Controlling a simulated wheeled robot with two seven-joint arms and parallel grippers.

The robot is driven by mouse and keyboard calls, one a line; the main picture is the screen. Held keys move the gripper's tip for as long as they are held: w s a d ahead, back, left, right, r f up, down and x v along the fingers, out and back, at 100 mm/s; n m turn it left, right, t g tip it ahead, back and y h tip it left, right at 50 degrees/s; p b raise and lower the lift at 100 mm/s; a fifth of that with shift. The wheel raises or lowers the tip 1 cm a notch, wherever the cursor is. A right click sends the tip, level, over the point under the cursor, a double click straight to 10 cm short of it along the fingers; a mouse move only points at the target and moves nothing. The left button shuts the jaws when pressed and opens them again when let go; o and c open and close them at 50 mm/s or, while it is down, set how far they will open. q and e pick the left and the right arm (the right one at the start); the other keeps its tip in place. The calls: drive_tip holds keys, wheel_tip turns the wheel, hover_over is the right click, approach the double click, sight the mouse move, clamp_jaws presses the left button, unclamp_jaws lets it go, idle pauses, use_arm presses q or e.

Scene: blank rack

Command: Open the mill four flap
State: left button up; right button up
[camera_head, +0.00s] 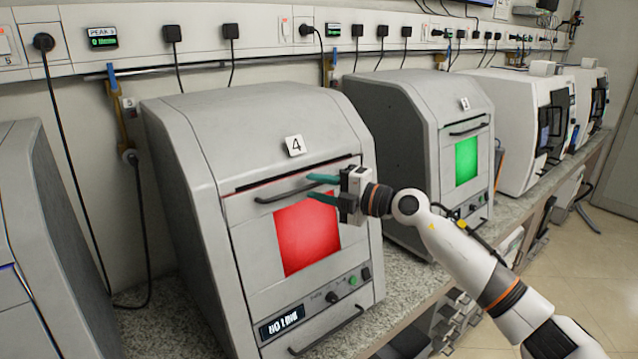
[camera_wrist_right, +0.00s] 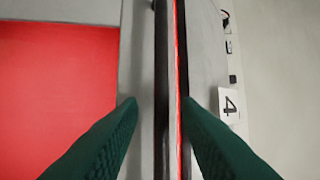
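Mill four (camera_head: 180,125) is a grey machine with a white "4" label (camera_head: 295,145), which also shows in the right wrist view (camera_wrist_right: 230,105). Its front flap (camera_head: 255,235) has a bright red window (camera_head: 307,237) and a dark bar handle (camera_head: 283,193) near its top. A narrow dark gap runs along the flap's top edge, with a thin red line there in the right wrist view. My right gripper (camera_head: 312,187) is at the handle's right part. Its green fingers (camera_wrist_right: 160,110) are apart, with the handle bar (camera_wrist_right: 161,60) between them. My left gripper is not in view.
Another grey mill (camera_head: 415,120) with a green window stands to the right, with white machines (camera_head: 510,110) beyond. A grey machine (camera_head: 45,250) stands at the left. A lower bar handle (camera_head: 328,333) and control knobs are below the flap. Clear floor (camera_head: 570,250) lies at the right.

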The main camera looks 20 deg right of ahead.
drive_tip(key=shift+w+a, duration=0.1)
drive_tip(key=shift+w, duration=0.05)
drive_tip(key=shift+c, duration=0.3)
clamp_jaws()
drive_tip(key=shift+f, duration=0.1)
